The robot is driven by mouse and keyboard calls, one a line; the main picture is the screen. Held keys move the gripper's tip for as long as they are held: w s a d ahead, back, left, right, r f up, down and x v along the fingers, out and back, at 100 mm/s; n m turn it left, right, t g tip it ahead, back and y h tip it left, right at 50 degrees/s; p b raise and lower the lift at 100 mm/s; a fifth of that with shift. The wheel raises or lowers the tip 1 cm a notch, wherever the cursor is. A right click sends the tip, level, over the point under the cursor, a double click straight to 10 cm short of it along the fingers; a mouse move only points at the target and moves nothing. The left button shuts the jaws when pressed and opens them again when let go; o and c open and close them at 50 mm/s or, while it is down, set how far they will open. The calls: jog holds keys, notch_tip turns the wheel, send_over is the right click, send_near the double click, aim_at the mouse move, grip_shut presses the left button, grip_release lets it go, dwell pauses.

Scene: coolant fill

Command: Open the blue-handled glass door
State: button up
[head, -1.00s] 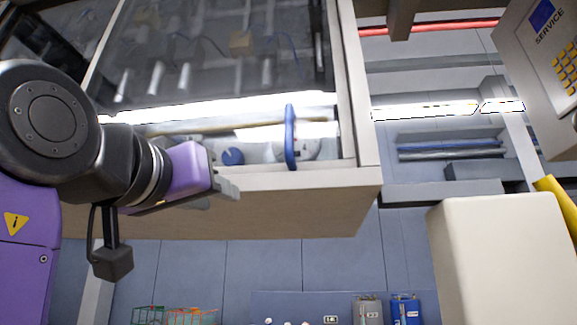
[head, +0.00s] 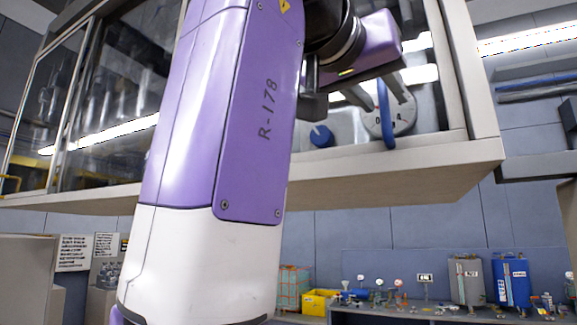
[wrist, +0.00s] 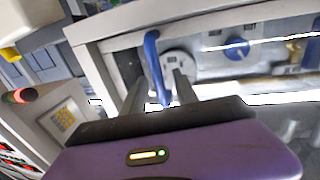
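The blue handle (head: 384,118) is an upright bar on the glass door (head: 430,112) of a pale cabinet, near its lower right corner. In the wrist view the handle (wrist: 153,62) stands between the two grey fingers of my gripper (wrist: 158,82). The fingers are apart, one on each side of the bar, and I see no clear contact. In the head view my gripper (head: 378,92) is at the handle's upper part, and my arm hides much of the cabinet. The door looks closed.
A blue knob (head: 321,136) and a round grey dial show behind the glass. Grey and blue canisters (head: 512,282) stand on a bench below right, with a yellow bin (head: 318,302) beside it. A keypad panel (wrist: 65,120) is left in the wrist view.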

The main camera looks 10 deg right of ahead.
jog(key=shift+w+d, duration=0.3)
jog(key=shift+d, duration=0.05)
jog(key=shift+c, duration=0.4)
grip_shut()
dwell(0.9)
